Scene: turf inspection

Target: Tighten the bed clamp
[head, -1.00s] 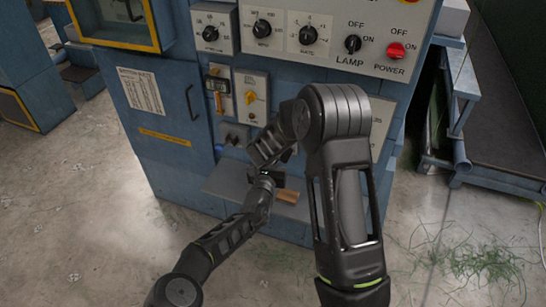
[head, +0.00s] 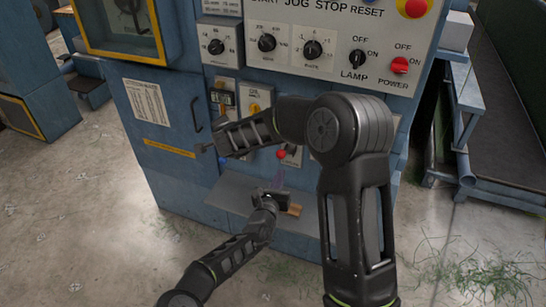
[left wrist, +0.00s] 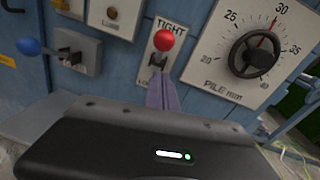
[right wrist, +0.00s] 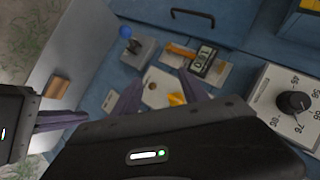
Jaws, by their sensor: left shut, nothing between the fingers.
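The bed clamp is a red-ball lever (left wrist: 163,40) on a grey plate marked TIGHT above, with a partly hidden word below. In the head view its red ball (head: 281,154) shows just under my right forearm. My left gripper (left wrist: 163,82) is shut and empty, its purple fingertips below the ball, over the plate's lower part; I cannot tell whether they touch. In the head view it (head: 277,180) is above the shelf.
A blue-ball lever (left wrist: 28,46) is left of the clamp and a pile rim dial (left wrist: 255,53) right of it. A shelf (head: 230,193) with a small wooden block (head: 294,209) juts out below. My right forearm crosses close above the clamp.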

